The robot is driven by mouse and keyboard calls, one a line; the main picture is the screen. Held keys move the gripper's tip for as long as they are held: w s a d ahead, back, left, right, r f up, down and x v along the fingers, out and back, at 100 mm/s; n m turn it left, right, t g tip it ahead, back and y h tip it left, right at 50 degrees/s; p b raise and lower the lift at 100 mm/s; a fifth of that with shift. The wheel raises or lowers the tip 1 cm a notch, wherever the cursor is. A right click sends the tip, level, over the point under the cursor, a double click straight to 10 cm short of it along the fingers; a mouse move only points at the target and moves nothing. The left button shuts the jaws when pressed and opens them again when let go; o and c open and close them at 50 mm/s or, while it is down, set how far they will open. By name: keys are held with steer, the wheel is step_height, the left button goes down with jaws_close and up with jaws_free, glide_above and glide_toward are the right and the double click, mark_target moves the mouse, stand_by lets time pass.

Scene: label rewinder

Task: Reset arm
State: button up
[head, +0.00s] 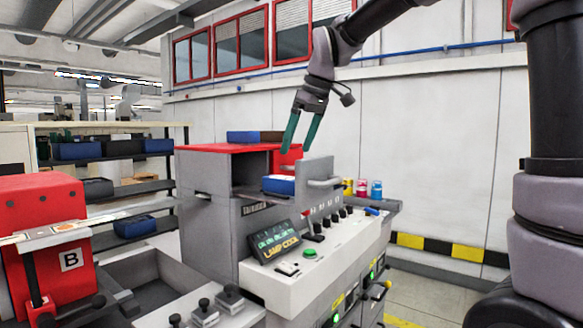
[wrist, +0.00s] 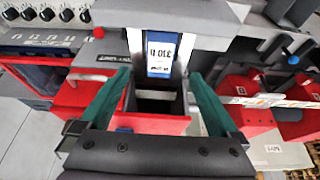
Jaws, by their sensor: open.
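My gripper (head: 299,148) hangs from my raised arm in the upper middle of the head view, with its two green fingers spread and pointing down. It is above the grey machine (head: 205,216) with the red top (head: 205,149), near the open recess. In the wrist view my gripper (wrist: 160,76) shows its fingers wide apart with nothing between their tips. Beyond them is a blue-and-white label (wrist: 162,52) with dark open space below it. I see no object held.
A control panel with a lit screen (head: 279,243), a green button and several knobs fronts the machine. A red unit marked B (head: 50,240) stands at the left. Small coloured bottles (head: 362,188) stand at the right end. The wall behind has red-framed windows, and the air around the gripper is clear.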

steer(key=s+d+m, duration=0.1)
steer(key=d, duration=0.1)
steer(key=s+d+m, duration=0.1)
steer(key=d, duration=0.2)
steer(key=s+d+r+m+t, duration=0.1)
steer(key=d, duration=0.1)
steer(key=shift+s+d+m, duration=0.25)
steer(key=shift+d+m, duration=0.05)
steer(key=s+d+f+m+t, duration=0.1)
steer(key=s+d+f+m, duration=0.2)
steer(key=s+d+m, duration=0.2)
steer(key=s+d+f+m+t+h, duration=0.1)
steer(key=s+d+f+m+t, duration=0.1)
steer(key=s+d+m, duration=0.4)
steer(key=s+d+f, duration=0.1)
steer(key=s+d, duration=0.1)
steer(key=d, duration=0.1)
steer(key=shift+s+f+h, duration=0.25)
steer(key=shift+s+h, duration=0.05)
